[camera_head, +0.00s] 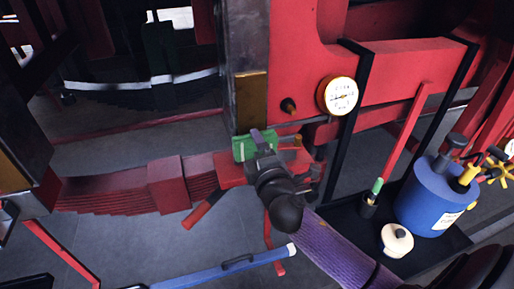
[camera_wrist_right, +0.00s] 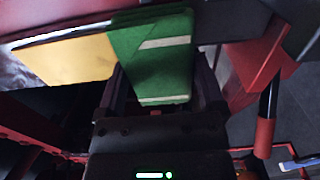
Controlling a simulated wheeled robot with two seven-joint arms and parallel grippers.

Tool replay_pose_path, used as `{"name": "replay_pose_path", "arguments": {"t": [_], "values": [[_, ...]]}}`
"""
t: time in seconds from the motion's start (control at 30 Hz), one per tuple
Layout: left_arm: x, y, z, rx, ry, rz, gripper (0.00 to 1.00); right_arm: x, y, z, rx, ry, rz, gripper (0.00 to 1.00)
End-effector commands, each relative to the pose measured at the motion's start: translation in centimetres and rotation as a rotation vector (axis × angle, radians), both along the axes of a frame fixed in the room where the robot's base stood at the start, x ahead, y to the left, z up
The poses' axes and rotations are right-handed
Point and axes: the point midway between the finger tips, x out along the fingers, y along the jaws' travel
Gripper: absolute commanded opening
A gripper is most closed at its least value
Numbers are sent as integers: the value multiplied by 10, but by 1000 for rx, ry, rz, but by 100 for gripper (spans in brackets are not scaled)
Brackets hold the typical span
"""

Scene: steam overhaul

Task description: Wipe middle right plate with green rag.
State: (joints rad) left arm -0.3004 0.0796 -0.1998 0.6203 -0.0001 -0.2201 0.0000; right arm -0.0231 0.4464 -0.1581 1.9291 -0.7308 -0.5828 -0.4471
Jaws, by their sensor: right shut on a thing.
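The green rag (camera_head: 241,150) with pale stripes is in my right gripper (camera_head: 259,142), whose fingers are shut on it. In the right wrist view the rag (camera_wrist_right: 150,60) stands up between the fingers (camera_wrist_right: 160,92). A brass plate (camera_head: 250,98) is on the dark upright post, just above the rag in the head view. In the right wrist view the yellow plate (camera_wrist_right: 65,60) lies directly left of the rag, whose edge overlaps it; I cannot tell if they touch. Another brass plate (camera_head: 12,172) is on the post at far left. My left gripper is not in view.
A white gauge (camera_head: 340,96) is on the red frame right of the post. A black tray (camera_head: 440,247) at lower right holds a blue can (camera_head: 425,205) and a cream pot (camera_head: 397,240). A blue bar (camera_head: 215,268) and red leaf springs (camera_head: 110,190) lie lower left.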

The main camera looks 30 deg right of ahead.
Motion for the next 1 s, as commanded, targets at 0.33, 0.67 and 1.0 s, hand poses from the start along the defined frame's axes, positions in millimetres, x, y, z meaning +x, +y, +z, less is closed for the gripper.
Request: {"name": "replay_pose_path", "arguments": {"t": [0.33, 0.67, 1.0], "values": [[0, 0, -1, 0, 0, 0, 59, -6, 2, -5, 5, 7, 0, 33], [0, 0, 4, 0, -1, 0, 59, -50, 12, -4, 4, 4, -1, 24], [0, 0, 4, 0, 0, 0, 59, -58, 14, -3, 0, 0, -1, 24]]}}
